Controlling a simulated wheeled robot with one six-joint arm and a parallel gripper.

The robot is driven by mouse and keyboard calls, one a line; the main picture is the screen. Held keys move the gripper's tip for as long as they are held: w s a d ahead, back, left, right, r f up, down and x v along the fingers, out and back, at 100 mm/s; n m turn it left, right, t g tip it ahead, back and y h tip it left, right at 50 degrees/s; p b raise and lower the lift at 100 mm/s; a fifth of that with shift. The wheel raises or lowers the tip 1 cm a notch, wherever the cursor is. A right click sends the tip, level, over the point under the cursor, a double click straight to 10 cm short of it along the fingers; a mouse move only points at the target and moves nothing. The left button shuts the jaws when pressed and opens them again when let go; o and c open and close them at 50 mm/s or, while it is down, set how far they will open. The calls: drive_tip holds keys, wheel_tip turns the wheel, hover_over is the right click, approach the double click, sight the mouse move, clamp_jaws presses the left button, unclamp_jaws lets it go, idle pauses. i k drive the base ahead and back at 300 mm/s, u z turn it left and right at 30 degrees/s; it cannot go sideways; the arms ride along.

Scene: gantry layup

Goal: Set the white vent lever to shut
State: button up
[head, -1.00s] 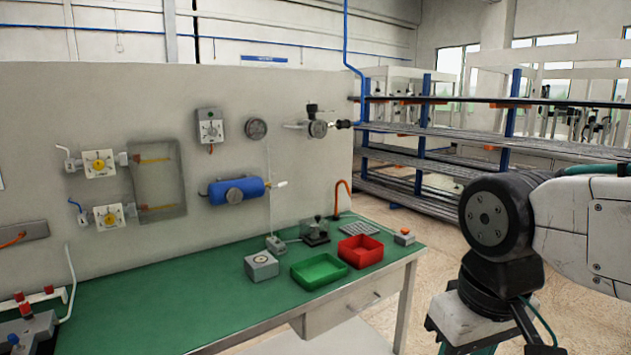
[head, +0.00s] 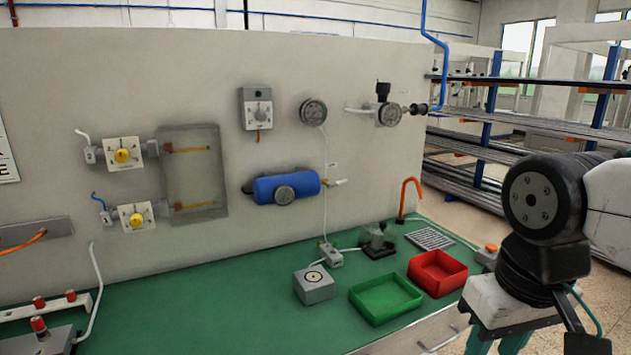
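A small white lever (head: 341,182) shows at the right end of the blue tank (head: 287,187) on the grey panel. It sticks out to the right, close to level and tilted slightly up. It is too small to read a shut or open mark by it. A round gauge sits on the front of the tank. My arm stands at the right edge, well apart from the lever.
The green bench (head: 230,300) below holds a grey box (head: 314,290), a green tray (head: 385,310) and a red tray (head: 437,280). An orange hook (head: 404,198) stands behind. Two yellow-knobbed valves (head: 122,156) are at left. The panel front around the tank is free.

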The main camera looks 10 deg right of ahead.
sight(329, 185)
drive_tip(key=u, duration=0.05)
drive_tip(key=k, duration=1.2)
drive_tip(key=z, duration=0.85)
drive_tip(key=i, duration=1.5)
drive_tip(key=u, duration=0.6)
drive_tip(key=i, duration=0.7)
drive_tip(key=u, duration=0.75)
